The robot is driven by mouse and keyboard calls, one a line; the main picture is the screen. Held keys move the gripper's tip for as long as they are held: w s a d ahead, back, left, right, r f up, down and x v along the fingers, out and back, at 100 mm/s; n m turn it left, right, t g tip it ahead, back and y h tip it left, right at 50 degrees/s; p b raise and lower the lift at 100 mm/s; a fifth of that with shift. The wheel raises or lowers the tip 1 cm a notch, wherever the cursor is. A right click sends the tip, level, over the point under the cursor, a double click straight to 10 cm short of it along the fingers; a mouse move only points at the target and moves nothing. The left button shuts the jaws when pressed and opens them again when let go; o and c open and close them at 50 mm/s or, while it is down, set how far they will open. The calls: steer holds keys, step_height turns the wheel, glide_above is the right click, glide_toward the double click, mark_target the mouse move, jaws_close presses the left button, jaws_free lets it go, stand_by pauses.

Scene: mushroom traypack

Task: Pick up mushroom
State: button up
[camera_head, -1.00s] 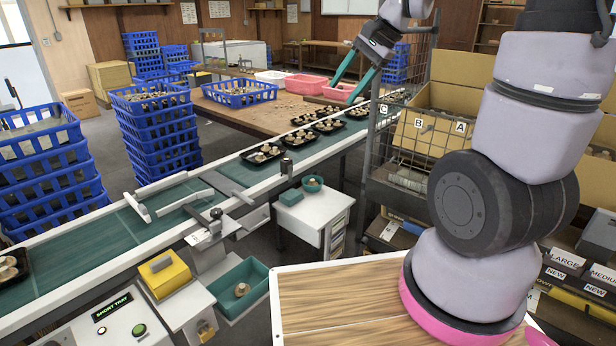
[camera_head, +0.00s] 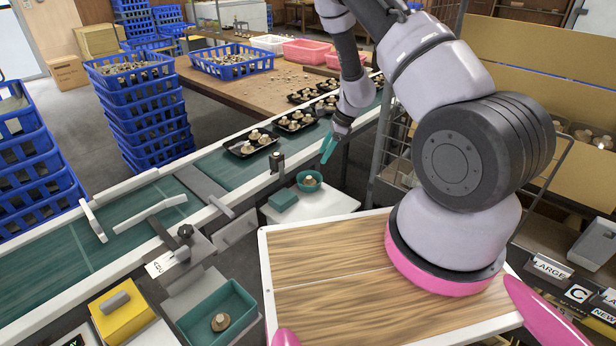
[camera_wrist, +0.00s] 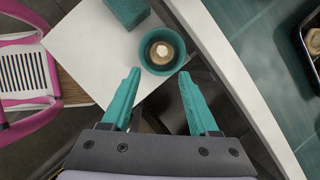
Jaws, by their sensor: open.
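A mushroom with a pale stem and brown cap (camera_head: 310,181) sits in a small round teal bowl (camera_head: 300,184) on a white stand. In the wrist view the mushroom (camera_wrist: 162,52) lies in the bowl (camera_wrist: 146,64), just beyond my fingertips and between their lines. My gripper (camera_head: 328,150) is beside and above the bowl, at its upper right in the head view. In the wrist view my gripper (camera_wrist: 158,90) has its two teal fingers spread apart, with nothing between them. Another mushroom (camera_head: 220,322) lies in a rectangular teal bin (camera_head: 238,300) at lower left.
The white stand (camera_head: 335,203) also holds a teal block (camera_head: 283,200). The conveyor (camera_head: 224,170) runs close by, with black trays of mushrooms (camera_head: 252,142) on it. A wire rack (camera_head: 392,130) stands to the right.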

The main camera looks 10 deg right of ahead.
mark_target(309, 177)
steer(key=shift+w+x, duration=0.15)
steer(key=shift+x, duration=2.7)
steer(key=shift+w+x, duration=0.1)
steer(key=shift+x, duration=2.75)
steer(key=shift+a+r, duration=0.1)
steer(key=shift+r, duration=0.05)
jaws_close()
